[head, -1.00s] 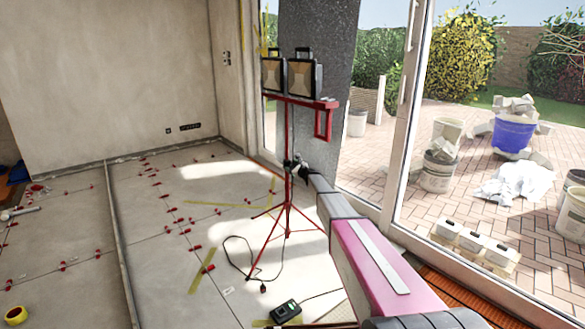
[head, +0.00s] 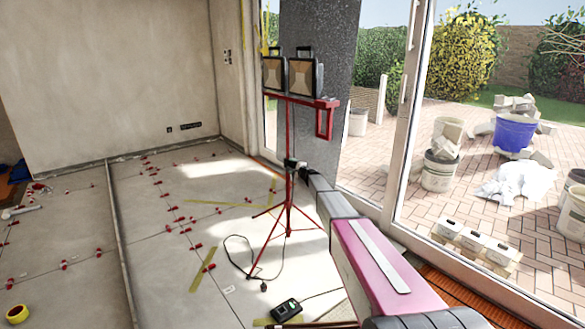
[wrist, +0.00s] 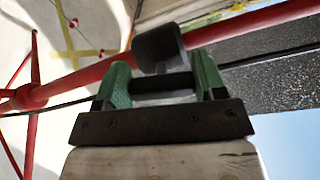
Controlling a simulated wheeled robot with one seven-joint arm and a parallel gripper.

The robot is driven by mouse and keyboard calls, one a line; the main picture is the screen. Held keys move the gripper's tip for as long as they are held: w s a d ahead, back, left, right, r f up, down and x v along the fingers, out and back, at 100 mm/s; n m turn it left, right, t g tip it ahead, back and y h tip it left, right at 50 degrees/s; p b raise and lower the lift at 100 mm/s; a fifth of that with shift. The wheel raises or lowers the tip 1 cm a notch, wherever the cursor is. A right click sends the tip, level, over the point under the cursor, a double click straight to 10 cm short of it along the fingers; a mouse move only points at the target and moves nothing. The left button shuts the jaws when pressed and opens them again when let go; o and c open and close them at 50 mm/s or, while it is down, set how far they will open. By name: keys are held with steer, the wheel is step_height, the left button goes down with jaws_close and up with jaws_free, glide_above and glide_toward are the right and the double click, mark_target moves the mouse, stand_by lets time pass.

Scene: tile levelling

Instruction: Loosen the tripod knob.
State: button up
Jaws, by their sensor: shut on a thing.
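The red tripod (head: 289,130) stands on the tiled floor beside the grey pillar. It bears two work lights (head: 304,78) on a crossbar. In the wrist view its red pole (wrist: 255,22) runs slantwise past the fingertips. The dark grey knob (wrist: 158,47) sits at the pole, between the green fingers. My gripper (wrist: 163,68) is shut on the knob. In the head view my gripper (head: 295,165) is at the pole about midway up, too small there to tell it from the knob.
Tripod legs (head: 262,250) spread over the floor near a black cable (head: 240,250) and a small black device (head: 286,309). Red levelling clips (head: 209,267) dot the tiles. The glass door frame (head: 402,130) and pillar (head: 320,110) stand close on the right.

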steer(key=shift+f+n, duration=0.1)
steer(key=shift+n, duration=0.9)
steer(key=shift+s, duration=0.1)
steer(key=o, duration=0.9)
steer(key=v, duration=1)
steer(key=shift+s+d, duration=0.25)
steer(key=shift+s, duration=0.05)
